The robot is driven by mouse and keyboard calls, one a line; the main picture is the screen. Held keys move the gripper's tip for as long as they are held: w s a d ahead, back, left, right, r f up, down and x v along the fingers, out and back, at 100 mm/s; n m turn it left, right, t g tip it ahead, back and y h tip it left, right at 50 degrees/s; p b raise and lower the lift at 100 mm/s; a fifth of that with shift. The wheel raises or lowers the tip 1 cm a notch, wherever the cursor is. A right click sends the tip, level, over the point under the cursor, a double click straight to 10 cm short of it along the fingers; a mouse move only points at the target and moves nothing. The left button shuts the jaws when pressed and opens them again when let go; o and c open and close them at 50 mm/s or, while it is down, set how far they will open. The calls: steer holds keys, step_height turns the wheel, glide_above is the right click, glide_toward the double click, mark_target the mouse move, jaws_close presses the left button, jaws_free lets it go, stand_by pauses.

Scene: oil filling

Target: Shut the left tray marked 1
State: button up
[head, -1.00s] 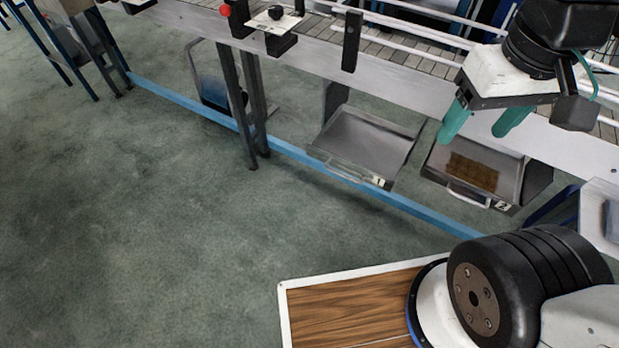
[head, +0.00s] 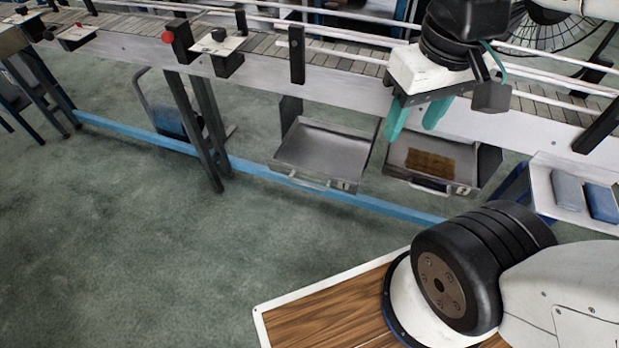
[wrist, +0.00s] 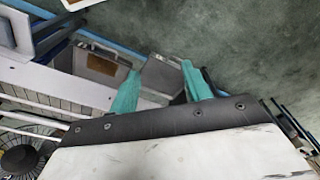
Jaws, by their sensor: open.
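The left tray marked 1 (head: 322,150) is a grey metal tray pulled out under the conveyor, with a handle (head: 308,183) on its front. It looks empty, and its label sits at the front right corner. My gripper (head: 412,132) is open and empty, above and to the right of this tray, near the gap to the tray at its right. In the wrist view, the left tray (wrist: 162,76) shows between the two teal fingers of my gripper (wrist: 160,78). Its handle is not clear there.
The tray marked 2 (head: 400,161), also pulled out, holds a brown slab (head: 430,162). The conveyor (head: 350,97) runs above both trays. A blue floor bar (head: 250,168) passes below. A side table (head: 545,190) stands at right. Green floor at left is open.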

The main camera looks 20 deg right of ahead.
steer(key=shift+a+f, duration=0.25)
steer(key=shift+a, duration=0.1)
steer(key=c, duration=0.5)
steer(key=w+a+f+n+g, duration=0.1)
steer(key=f, duration=0.1)
steer(key=w+a+f+n+g+h, duration=0.1)
steer(key=w+a+f+n+g, duration=0.1)
steer(key=f, duration=0.1)
steer(key=shift+w+f+g+h, duration=0.1)
steer(key=shift+f+g+h, duration=0.2)
steer(key=shift+f+h, duration=0.1)
jaws_close()
steer(key=n+t+h, duration=0.6)
steer(key=n+t, duration=0.5)
steer(key=n, duration=1.4)
glide_toward(289, 167)
steer(key=x, duration=0.5)
steer(key=shift+a+f, duration=0.1)
steer(key=shift+f, duration=0.1)
steer(key=shift+w+d, duration=0.4)
steer(key=shift+d, duration=0.05)
